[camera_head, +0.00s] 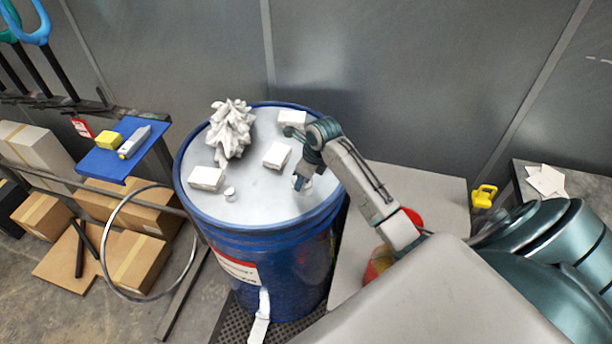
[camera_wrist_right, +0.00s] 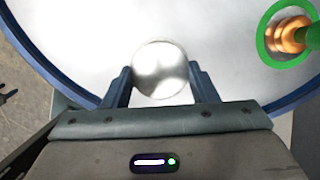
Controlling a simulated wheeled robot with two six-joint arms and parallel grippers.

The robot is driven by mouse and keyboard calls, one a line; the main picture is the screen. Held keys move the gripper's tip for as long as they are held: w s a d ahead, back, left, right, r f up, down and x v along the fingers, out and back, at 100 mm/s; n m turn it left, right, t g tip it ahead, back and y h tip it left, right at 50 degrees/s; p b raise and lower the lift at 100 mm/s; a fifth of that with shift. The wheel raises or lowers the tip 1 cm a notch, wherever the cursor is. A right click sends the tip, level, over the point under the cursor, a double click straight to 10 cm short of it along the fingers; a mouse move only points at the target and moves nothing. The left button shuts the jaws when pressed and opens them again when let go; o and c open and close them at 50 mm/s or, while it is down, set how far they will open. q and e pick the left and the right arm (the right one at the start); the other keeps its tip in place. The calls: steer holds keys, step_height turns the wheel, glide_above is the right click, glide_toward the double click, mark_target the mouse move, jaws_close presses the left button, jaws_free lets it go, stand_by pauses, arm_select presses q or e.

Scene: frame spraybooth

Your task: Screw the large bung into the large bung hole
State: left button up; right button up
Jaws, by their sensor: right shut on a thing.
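A blue drum (camera_head: 265,265) with a pale grey top (camera_head: 250,190) stands in the middle of the head view. My right gripper (camera_head: 302,182) points down over the right part of the drum top. In the right wrist view, its fingers (camera_wrist_right: 161,88) are shut on a round, pale, shiny bung (camera_wrist_right: 160,68). The bung is close to the drum top; whether it sits in a hole is hidden. A small white round piece (camera_head: 229,194) is on the left part of the top. My left gripper is not in view.
A green ring around a brass fitting (camera_wrist_right: 288,38) shows in the wrist view. A blue shelf (camera_head: 112,160) and boxes (camera_head: 135,262) are left; a wall is behind.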

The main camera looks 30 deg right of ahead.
steer(key=shift+s+a+f, duration=0.2)
steer(key=shift+a+f, duration=0.05)
steer(key=shift+f, duration=0.2)
steer(key=o, duration=1)
steer(key=shift+o, duration=0.2)
steer(key=n, duration=0.1)
steer(key=n+y, duration=0.1)
steer(key=n, duration=0.1)
steer(key=shift+a+r+g, duration=0.1)
steer(key=shift+r+g, duration=0.1)
steer(key=shift+g, duration=0.1)
steer(key=shift+w+f+n, duration=0.1)
steer(key=shift+n, duration=0.7)
steer(key=n, duration=0.2)
steer(key=n+g, duration=0.1)
steer(key=n, duration=0.3)
steer(key=shift+w+d+g+y, duration=0.1)
steer(key=shift+d+g+y, duration=0.25)
steer(key=shift+g+y, duration=0.05)
steer(key=n, duration=0.3)
steer(key=shift+w+d+g, duration=0.1)
steer(key=shift+g, duration=0.3)
steer(key=n, duration=0.2)
steer(key=n+g, duration=0.1)
steer(key=n, duration=0.1)
steer(key=shift+w+n, duration=0.2)
steer(key=shift+n, duration=0.2)
steer(key=shift+w, duration=0.15)
